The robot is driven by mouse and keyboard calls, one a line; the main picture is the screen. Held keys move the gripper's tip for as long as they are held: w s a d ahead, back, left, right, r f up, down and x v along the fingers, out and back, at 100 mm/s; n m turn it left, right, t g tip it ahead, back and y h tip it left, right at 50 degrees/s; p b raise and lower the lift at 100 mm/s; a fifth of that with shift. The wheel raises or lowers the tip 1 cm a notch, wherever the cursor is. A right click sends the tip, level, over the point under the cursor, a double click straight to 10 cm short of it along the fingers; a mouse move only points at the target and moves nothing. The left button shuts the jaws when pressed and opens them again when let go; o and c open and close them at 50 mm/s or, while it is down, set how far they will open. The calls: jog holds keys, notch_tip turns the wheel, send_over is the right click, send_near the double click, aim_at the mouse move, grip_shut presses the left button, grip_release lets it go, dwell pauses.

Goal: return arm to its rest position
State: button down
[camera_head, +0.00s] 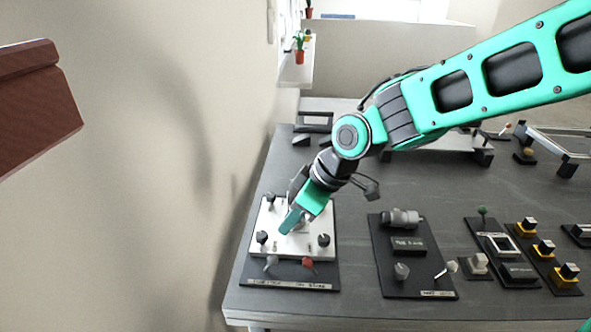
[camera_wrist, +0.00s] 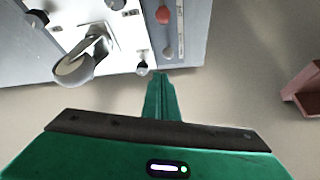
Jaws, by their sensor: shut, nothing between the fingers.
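My gripper (camera_head: 292,221) is at the end of my green arm, over the white-topped panel (camera_head: 270,247) at the table's left end. Its fingers are together with nothing between them. In the wrist view the closed green fingertips (camera_wrist: 159,76) point toward a small grey-tipped knob (camera_wrist: 141,67) at the panel's edge. I cannot tell whether the fingers touch the panel. Part of the panel is hidden behind my gripper in the head view.
The dark table (camera_head: 350,307) holds more panels, including a black one (camera_head: 388,262) to the right and yellow-based switches (camera_head: 545,250) farther right. A wall stands close on the left. A red-brown object (camera_head: 35,105) juts in at upper left. Frames (camera_head: 545,140) stand at the back.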

jog(key=d+r+m+t+h, duration=0.1)
jog(key=d+m+h, duration=0.5)
jog(key=d, duration=1.9)
jog(key=s+d+m+g, duration=0.2)
jog(key=s+d+m, duration=1.2)
jog(key=s+d, duration=0.5)
jog(key=shift+s+d+r+m+y, duration=0.2)
jog(key=shift+r+m+y, duration=0.1)
jog(key=shift+r+y, duration=0.1)
jog(key=shift+w+f, duration=0.25)
jog(key=shift+w, duration=0.4)
jog(key=shift+a, duration=0.1)
